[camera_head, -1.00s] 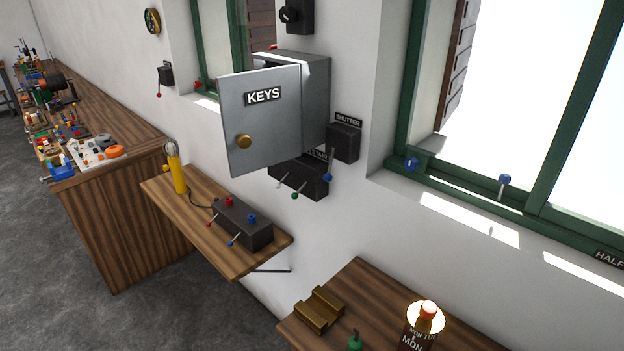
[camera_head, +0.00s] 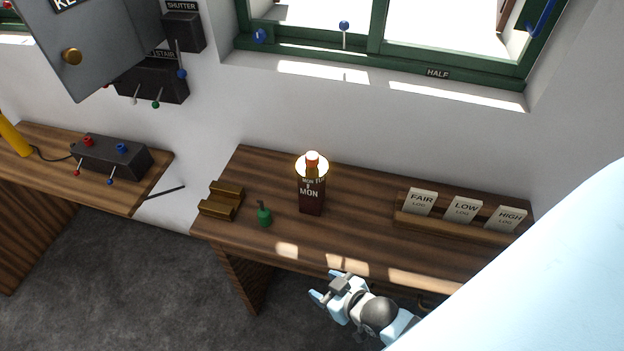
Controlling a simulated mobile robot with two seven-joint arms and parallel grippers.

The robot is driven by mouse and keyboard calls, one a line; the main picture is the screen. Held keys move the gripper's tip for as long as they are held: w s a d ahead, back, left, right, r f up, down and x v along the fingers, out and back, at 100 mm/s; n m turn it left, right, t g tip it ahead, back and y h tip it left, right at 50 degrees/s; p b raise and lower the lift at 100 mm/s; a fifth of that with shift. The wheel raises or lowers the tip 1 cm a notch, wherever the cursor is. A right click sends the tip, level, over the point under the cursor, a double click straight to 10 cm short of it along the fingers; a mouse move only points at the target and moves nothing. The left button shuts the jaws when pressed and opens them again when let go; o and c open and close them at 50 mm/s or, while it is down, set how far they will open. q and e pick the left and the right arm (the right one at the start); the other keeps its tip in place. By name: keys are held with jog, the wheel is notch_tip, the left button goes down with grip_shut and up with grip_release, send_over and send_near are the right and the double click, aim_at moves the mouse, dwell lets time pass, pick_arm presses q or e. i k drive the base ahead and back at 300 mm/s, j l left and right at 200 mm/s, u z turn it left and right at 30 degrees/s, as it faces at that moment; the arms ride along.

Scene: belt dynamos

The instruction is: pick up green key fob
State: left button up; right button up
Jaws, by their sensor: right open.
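The green key fob (camera_head: 264,217) stands on the wooden desk (camera_head: 360,213), near its left front edge. It has a rounded green body with a thin dark piece rising from its top. My right gripper (camera_head: 325,286) is in front of the desk's front edge, to the right of the fob and nearer to me. Its fingers are apart, with nothing seen between them, and it does not touch the fob. My left gripper is not in view.
A brass holder (camera_head: 221,200) lies left of the fob. A dark bottle-like calendar (camera_head: 312,190) with a pale disc stands to its right. A card rack (camera_head: 400,222) is further right. A shelf with a switch box (camera_head: 112,157) is at left. The grey floor (camera_head: 150,275) is clear.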

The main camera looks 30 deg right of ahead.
aim_at(264, 216)
jog(key=z, duration=0.6)
jog(key=j+z, duration=0.35)
jog(key=j, duration=0.2)
jog(key=k+j+z, duration=0.15)
jog(key=j+z, duration=0.25)
jog(key=j, duration=0.15)
jog(key=i+j+z, duration=0.25)
jog(key=j, duration=0.3)
jog(key=i, duration=0.1)
